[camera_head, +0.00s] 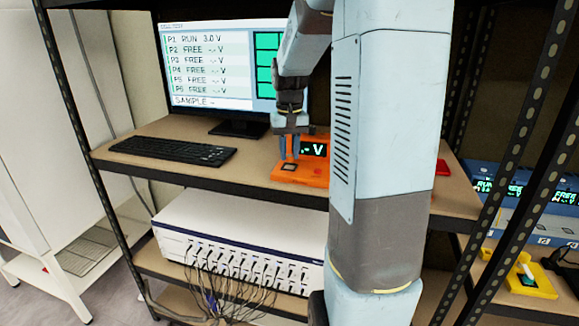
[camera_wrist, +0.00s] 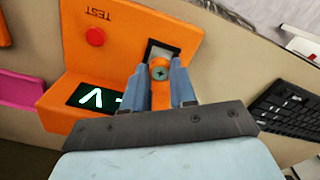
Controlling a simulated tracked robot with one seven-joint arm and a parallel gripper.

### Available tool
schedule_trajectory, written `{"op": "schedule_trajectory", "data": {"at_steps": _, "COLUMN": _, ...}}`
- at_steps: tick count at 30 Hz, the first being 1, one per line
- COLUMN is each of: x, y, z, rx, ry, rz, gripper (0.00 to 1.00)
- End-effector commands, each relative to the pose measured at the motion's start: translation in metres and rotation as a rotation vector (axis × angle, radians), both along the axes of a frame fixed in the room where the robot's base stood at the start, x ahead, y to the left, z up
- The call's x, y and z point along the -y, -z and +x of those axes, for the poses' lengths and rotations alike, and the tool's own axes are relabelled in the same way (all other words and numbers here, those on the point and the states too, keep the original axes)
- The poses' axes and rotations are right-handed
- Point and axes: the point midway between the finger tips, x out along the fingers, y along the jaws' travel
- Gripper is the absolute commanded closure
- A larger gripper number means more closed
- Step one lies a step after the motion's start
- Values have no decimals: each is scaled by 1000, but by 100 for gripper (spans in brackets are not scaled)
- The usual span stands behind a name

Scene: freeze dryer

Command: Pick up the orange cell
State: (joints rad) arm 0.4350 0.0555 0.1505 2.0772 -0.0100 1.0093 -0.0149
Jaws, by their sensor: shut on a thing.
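My gripper (camera_wrist: 162,80) is shut on the orange cell (camera_wrist: 160,95), a slim orange piece with a round grey cross-marked end, held between the two blue fingers. In the wrist view it is in front of a pale square with a dark border on the orange tester (camera_wrist: 135,40). I cannot tell whether it touches the tester. The tester has a red button, the word TEST and a dark display. In the head view my gripper (camera_head: 289,152) points down over the tester (camera_head: 300,180) on the upper shelf; the cell is not clear there.
A monitor (camera_head: 205,65) and a black keyboard (camera_head: 172,151) stand left of the tester. A red item (camera_head: 442,167) lies to the right. A white box with many cables (camera_head: 240,235) is on the shelf below. Dark rack posts (camera_head: 520,140) stand at the right.

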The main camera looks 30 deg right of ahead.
Motion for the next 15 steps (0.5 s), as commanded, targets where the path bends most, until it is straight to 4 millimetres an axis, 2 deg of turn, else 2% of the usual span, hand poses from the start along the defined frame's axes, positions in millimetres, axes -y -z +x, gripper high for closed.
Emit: {"op": "schedule_trajectory", "data": {"at_steps": 15, "x": 0, "y": -17, "z": 0, "rx": 0, "ry": 0, "rz": 0, "gripper": 91}}
